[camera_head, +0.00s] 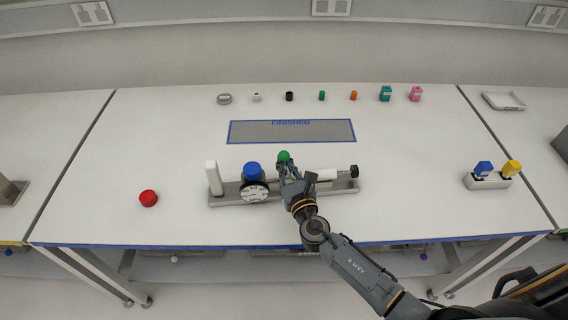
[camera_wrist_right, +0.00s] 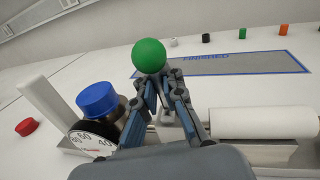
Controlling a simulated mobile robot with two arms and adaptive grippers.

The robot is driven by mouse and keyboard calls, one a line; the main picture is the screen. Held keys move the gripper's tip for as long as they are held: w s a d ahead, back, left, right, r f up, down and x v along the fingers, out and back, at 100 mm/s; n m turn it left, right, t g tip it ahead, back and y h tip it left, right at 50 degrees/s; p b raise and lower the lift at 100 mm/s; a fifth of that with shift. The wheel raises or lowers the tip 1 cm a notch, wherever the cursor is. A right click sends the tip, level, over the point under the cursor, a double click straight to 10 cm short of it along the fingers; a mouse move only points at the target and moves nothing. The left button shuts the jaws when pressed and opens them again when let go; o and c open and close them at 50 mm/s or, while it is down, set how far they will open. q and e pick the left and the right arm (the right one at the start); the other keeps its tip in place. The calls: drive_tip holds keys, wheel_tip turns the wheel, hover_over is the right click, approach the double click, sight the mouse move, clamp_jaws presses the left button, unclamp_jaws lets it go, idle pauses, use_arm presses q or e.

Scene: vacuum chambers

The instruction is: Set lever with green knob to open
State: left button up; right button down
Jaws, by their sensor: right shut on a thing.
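The green knob (camera_head: 284,156) is a ball on top of the lever, on the vacuum assembly (camera_head: 231,198) at the front middle of the table. My right gripper (camera_head: 285,166) is shut on the lever just below the knob. In the right wrist view the green knob (camera_wrist_right: 149,55) sits above the fingertips of my right gripper (camera_wrist_right: 152,78). The lever's stem is hidden between the fingers. The round gauge (camera_head: 254,193) and blue cap (camera_head: 253,170) are left of the gripper, and a white cylinder (camera_head: 322,175) is right of it. My left gripper is out of view.
A white upright post (camera_head: 213,178) stands at the assembly's left end, a black knob (camera_head: 354,171) at its right end. A red cap (camera_head: 148,198) lies left. Behind is the blue-edged FINISHED area (camera_head: 291,132), empty. A holder (camera_head: 488,181) with blue and yellow items stands right.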

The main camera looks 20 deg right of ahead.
drive_tip(key=m+b, duration=0.2)
drive_tip(key=b, duration=0.1)
drive_tip(key=d+m+t+b, duration=0.1)
drive_tip(key=m+b, duration=0.2)
drive_tip(key=d+f+m+b, duration=0.1)
drive_tip(key=m+b, duration=0.1)
drive_tip(key=b, duration=0.2)
drive_tip(key=shift+s+d+m+h, duration=0.15)
drive_tip(key=shift+s+m+h, duration=0.15)
drive_tip(key=shift+h, duration=0.1)
drive_tip(key=shift+d+f+m+t+h+b, duration=0.1)
drive_tip(key=shift+d+m+t+h+b, duration=0.1)
drive_tip(key=shift+m+b, duration=0.55)
drive_tip(key=shift+d+m+t+h+b, duration=0.1)
drive_tip(key=shift+m+t+b, duration=0.1)
drive_tip(key=shift+m+b, duration=0.5)
drive_tip(key=c, duration=1.5)
unclamp_jaws()
drive_tip(key=shift+o, duration=0.2)
drive_tip(key=s, duration=0.4)
drive_tip(key=s+f, duration=0.1)
drive_tip(key=s, duration=0.7)
drive_tip(key=shift+a+f, duration=0.3)
drive_tip(key=shift+f, duration=0.05)
